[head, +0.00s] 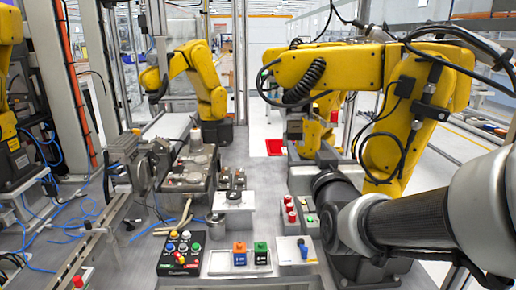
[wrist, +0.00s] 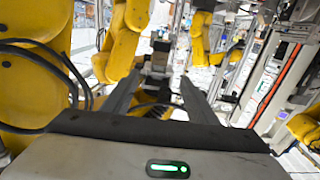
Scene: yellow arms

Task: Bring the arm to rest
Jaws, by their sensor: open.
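My arm (head: 410,222) comes in from the right edge in the head view, with dark and silver links, and stretches left over the right part of the workbench (head: 120,265). I cannot clearly make out my gripper in the head view. In the wrist view my gripper (wrist: 160,88) shows two dark fingers standing wide apart. Nothing is between them. A green light glows on the gripper's body. The wrist view looks past the fingers at yellow robot arms and machine frames.
A large yellow robot arm (head: 345,70) stands close behind my arm; a smaller yellow arm (head: 200,75) is farther back. A button panel (head: 180,253), blue and orange blocks (head: 240,254), and red buttons (head: 290,212) sit at the front. A red tray (head: 274,147) lies behind.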

